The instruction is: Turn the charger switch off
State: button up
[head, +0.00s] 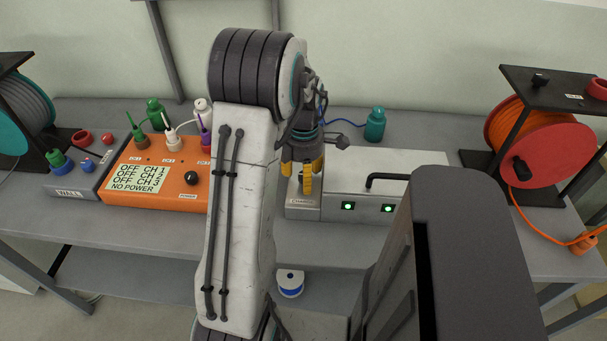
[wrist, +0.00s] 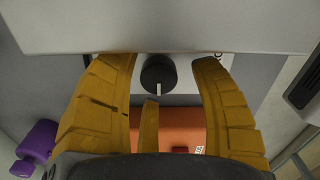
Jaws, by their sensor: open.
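The charger (head: 303,206) is a small pale unit with a dark label at the left end of a light grey box with a black handle. Two green lights (head: 348,206) glow on the box's front. My gripper (head: 308,186) is over the charger, its yellow fingers pointing down; the switch is hidden there in the head view. In the wrist view, a round black knob (wrist: 157,72) with a white pointer mark toward the picture's bottom lies between the tips of my open gripper (wrist: 165,66). The fingers stand apart on either side of it; I cannot tell whether they touch it.
An orange power unit (head: 154,190) with a screen reading off and no power stands left of the charger. An orange cable reel (head: 545,135) stands at right. A teal bottle-shaped object (head: 375,125) is behind the light grey box.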

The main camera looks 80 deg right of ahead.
grip_shut()
dwell(0.3)
jog(key=shift+a+f+n, duration=0.1)
jog(key=shift+n, duration=0.2)
jog(key=shift+a+n+b, duration=0.1)
jog(key=shift+n+b, duration=0.25)
jog(key=shift+n, duration=2.25)
